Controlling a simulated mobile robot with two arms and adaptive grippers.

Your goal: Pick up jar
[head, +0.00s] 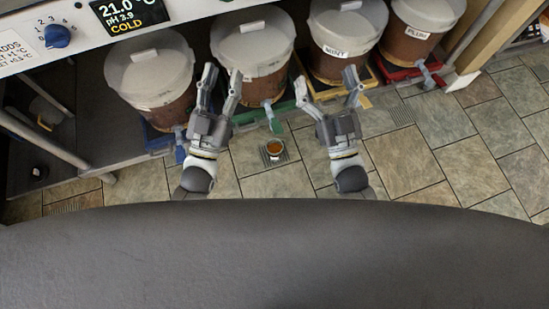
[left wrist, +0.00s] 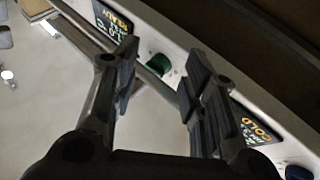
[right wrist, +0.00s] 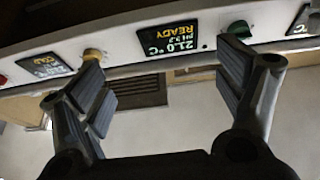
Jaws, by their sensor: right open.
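A small round container with brown-orange contents (head: 274,149), which may be the jar, sits low down between my two grippers in the head view, over a dark grate. A greyish vessel with a yellow part (head: 45,112) stands on the dark shelf at the left; I cannot tell whether it is a jar. My left gripper (head: 222,84) is open and empty in front of the buckets. My right gripper (head: 328,88) is open and empty to its right. Both wrist views show spread fingers with nothing between them, and no jar.
Lidded brown buckets (head: 252,45) stand in a row on coloured trays, with taps at the front. A bucket labelled MINT (head: 345,40) is behind my right gripper. A white control panel (head: 75,30) is at upper left. Tiled floor (head: 410,160) is clear at right.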

